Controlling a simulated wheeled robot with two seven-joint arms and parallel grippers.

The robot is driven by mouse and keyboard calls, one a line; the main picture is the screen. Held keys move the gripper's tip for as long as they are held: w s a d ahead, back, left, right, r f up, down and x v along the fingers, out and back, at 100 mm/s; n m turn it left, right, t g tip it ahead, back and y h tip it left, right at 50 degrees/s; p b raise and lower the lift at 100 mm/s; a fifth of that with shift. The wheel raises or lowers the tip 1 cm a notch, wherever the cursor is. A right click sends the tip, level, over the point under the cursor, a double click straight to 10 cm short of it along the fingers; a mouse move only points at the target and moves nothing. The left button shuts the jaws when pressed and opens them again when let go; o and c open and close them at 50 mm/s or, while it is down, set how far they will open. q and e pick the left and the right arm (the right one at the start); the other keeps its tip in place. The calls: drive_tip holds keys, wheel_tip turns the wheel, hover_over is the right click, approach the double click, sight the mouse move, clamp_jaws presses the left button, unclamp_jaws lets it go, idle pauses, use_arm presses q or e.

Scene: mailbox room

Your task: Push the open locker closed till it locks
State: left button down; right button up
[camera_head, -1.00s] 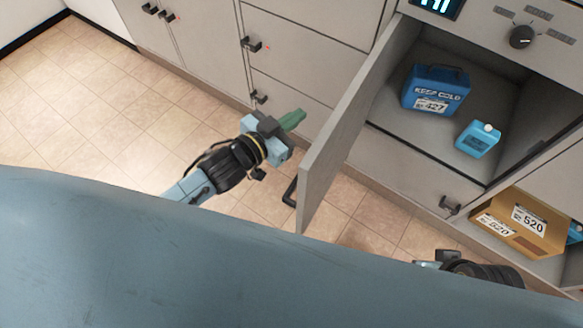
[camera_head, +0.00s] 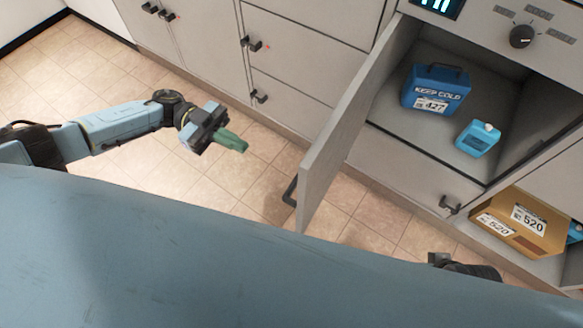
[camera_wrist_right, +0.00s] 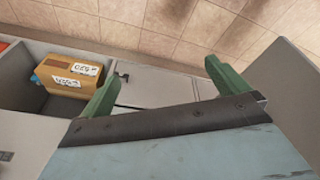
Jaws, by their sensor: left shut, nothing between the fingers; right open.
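The open locker door (camera_head: 350,115) is a grey panel swung far out from its compartment in the head view, with a black handle (camera_head: 290,192) low on its outer face. Inside the compartment stand a blue "KEEP COLD" box (camera_head: 437,90) and a light blue bottle (camera_head: 478,140). My left gripper (camera_head: 240,145) is shut and empty, left of the door and apart from it, over the floor. My right gripper's green fingers show open and empty in the right wrist view (camera_wrist_right: 165,85). In the head view only part of the right arm (camera_head: 470,268) shows, right of the door.
A control panel with a knob (camera_head: 521,36) is above the open compartment. A cardboard box labelled 520 (camera_head: 522,222) sits in another open compartment at right; it also shows in the right wrist view (camera_wrist_right: 68,76). Closed lockers with handles (camera_head: 251,43) line the left. The tiled floor is clear.

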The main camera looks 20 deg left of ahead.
use_arm(q)
drive_tip(key=shift+b+x, duration=0.3)
drive_tip(key=shift+x, duration=6.55)
use_arm(e)
drive_tip(key=shift+s+a+r, duration=0.1)
drive_tip(key=shift+a+r, duration=0.15)
drive_tip(key=shift+r, duration=0.55)
